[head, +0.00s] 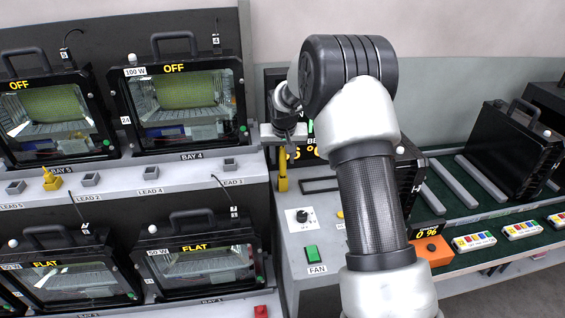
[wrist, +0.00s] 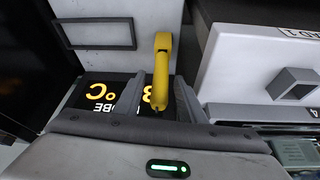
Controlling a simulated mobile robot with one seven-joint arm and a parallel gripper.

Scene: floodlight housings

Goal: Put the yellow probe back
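The yellow probe (head: 283,177) hangs roughly upright below my gripper (head: 284,147), over the left edge of the grey console (head: 300,247). In the wrist view the probe (wrist: 162,58) runs between the two fingers of my gripper (wrist: 163,82), its thicker end beyond the fingertips.
A dark-framed rectangle (wrist: 103,32) lies on the console near the probe. A knob (head: 303,216) and a green fan button (head: 311,253) are on its front. Shelves of floodlight housings (head: 184,100) stand left. A black housing (head: 510,150) stands right.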

